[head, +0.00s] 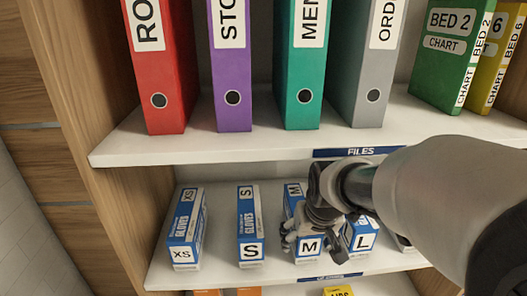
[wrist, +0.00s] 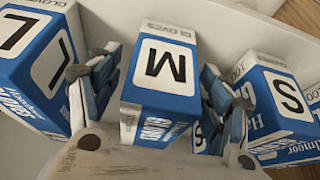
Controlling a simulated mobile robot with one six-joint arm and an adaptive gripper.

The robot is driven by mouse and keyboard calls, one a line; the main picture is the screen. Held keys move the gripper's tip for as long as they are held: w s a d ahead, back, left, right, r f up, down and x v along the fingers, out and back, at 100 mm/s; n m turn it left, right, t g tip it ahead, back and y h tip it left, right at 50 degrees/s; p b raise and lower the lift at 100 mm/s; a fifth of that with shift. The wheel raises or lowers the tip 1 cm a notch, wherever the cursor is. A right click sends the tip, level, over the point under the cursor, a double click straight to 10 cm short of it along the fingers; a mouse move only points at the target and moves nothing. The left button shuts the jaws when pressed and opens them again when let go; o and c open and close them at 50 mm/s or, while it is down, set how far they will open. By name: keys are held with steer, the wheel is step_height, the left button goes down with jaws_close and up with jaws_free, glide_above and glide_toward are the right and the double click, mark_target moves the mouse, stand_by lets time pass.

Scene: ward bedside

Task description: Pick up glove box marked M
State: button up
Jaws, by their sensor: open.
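The glove box marked M (head: 308,247) stands on the lower shelf, blue and white, between the S and L boxes. In the wrist view the M box (wrist: 162,68) is upside down in the picture, its label facing the camera. My gripper (head: 318,240) is at the M box, with one finger on each side of it. In the wrist view the fingers of my gripper (wrist: 155,85) are open, with the M box between them. Small gaps show beside the box, so I see no firm grip. My arm hides part of the M box in the head view.
The S box (head: 250,225) and XS box (head: 187,230) stand to the left, and the L box (head: 362,238) is close on the right. The upper shelf (head: 240,150), with several binders, is above. Fingers are close to both neighbouring boxes.

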steer(key=shift+w+f, duration=0.15)
steer(key=shift+f, duration=0.25)
steer(key=c, duration=1.3)
steer(key=shift+r, duration=0.1)
steer(key=shift+c, duration=0.8)
